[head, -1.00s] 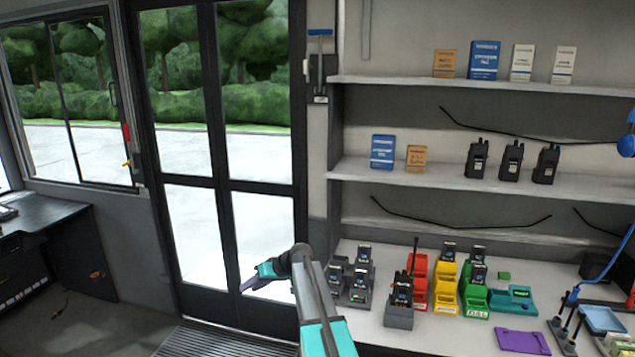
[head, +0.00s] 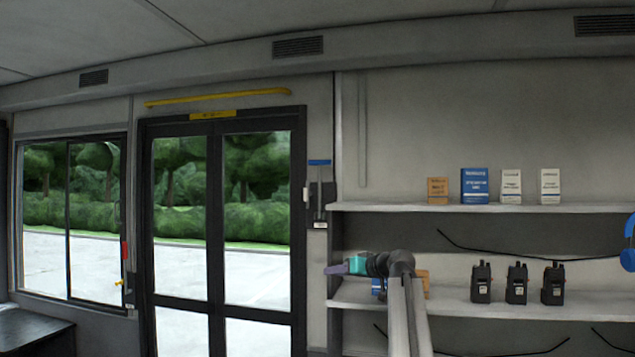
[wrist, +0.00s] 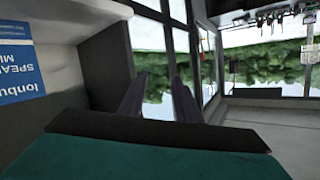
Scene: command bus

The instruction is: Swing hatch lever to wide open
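A slim upright fitting with a blue crossbar (head: 319,190) and a small white label at its foot is on the wall between the glazed door and the shelves. It looks like the hatch lever, but no marking confirms this. My gripper (head: 335,269) is in front of the left end of the middle shelf, below and slightly right of that fitting, pointing left. In the wrist view its two dark fingers (wrist: 158,98) are apart with nothing between them. The fitting cannot be made out in the wrist view.
The middle shelf (head: 450,300) is close to my arm and carries several radios (head: 516,283). A blue booklet (wrist: 18,68) is near my gripper in the wrist view. The glazed door (head: 222,230) is left of the gripper. The upper shelf (head: 400,207) holds several booklets.

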